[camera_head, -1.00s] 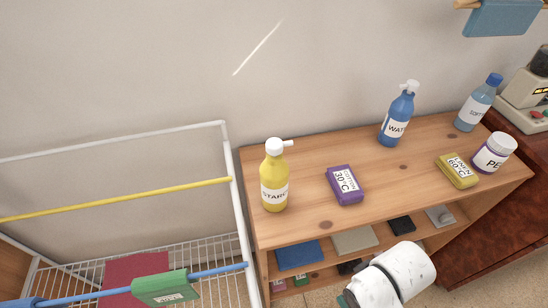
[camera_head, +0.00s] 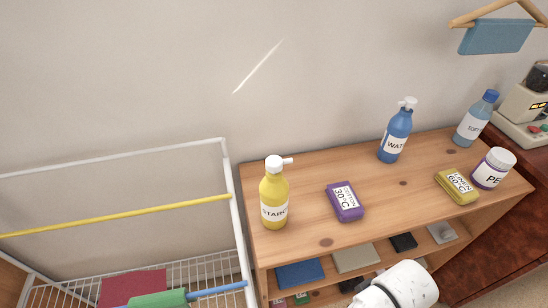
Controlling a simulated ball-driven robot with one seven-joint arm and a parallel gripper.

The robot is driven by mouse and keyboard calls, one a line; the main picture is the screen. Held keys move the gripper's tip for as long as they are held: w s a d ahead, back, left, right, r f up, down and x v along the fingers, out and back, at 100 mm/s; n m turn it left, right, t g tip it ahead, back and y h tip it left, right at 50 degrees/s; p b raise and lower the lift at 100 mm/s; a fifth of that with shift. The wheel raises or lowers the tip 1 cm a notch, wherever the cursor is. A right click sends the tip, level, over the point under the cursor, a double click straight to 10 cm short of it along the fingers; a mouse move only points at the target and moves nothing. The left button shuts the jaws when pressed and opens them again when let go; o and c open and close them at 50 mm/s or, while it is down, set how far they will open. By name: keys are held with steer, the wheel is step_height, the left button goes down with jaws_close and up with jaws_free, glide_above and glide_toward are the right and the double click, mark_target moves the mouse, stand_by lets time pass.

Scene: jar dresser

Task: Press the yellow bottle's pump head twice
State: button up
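A white, speckled part of my arm shows at the bottom right, in front of the dresser. My gripper is not in the picture, so its fingers cannot be seen.
On the dresser top (camera_head: 310,220) stand a purple box (camera_head: 345,202), a yellow box (camera_head: 457,186), a blue pump bottle (camera_head: 396,134), a blue-capped bottle (camera_head: 475,119) and a white-lidded jar (camera_head: 494,168). A white wire rack (camera_head: 232,200) stands close at left.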

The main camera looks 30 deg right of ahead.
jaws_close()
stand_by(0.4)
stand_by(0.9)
